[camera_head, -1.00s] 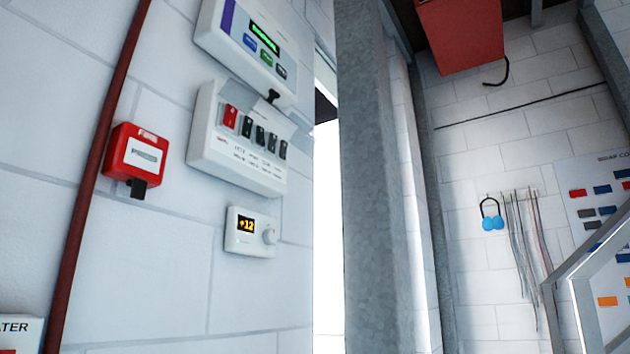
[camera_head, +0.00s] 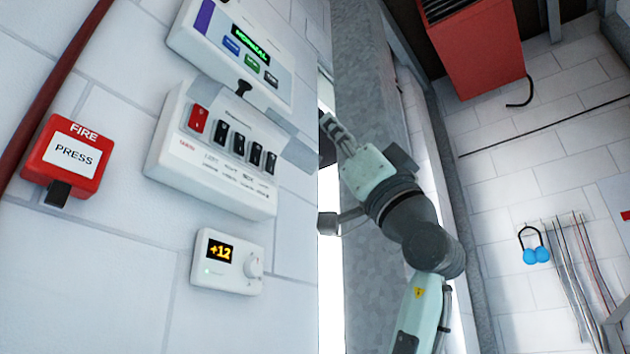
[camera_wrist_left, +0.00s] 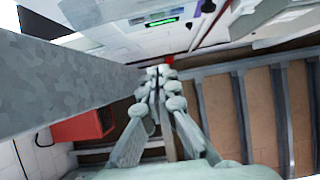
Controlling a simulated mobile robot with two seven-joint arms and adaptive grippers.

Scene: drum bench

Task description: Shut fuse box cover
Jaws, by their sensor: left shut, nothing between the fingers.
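The fuse box (camera_head: 205,165) is a white box on the wall in the head view, with one red and several black switches exposed. Its greyish see-through cover (camera_head: 297,152) stands open, raised along the top of the box. My left gripper (camera_head: 327,122) is right of the box, in front of the grey steel post, apart from the cover. In the left wrist view its fingers (camera_wrist_left: 154,75) are together and empty. My right gripper is out of view.
A panel with a green display (camera_head: 235,50) sits just above the fuse box. A thermostat (camera_head: 228,262) is below, and a red fire call point (camera_head: 68,160) is left. The grey steel post (camera_head: 365,80) rises right of the box.

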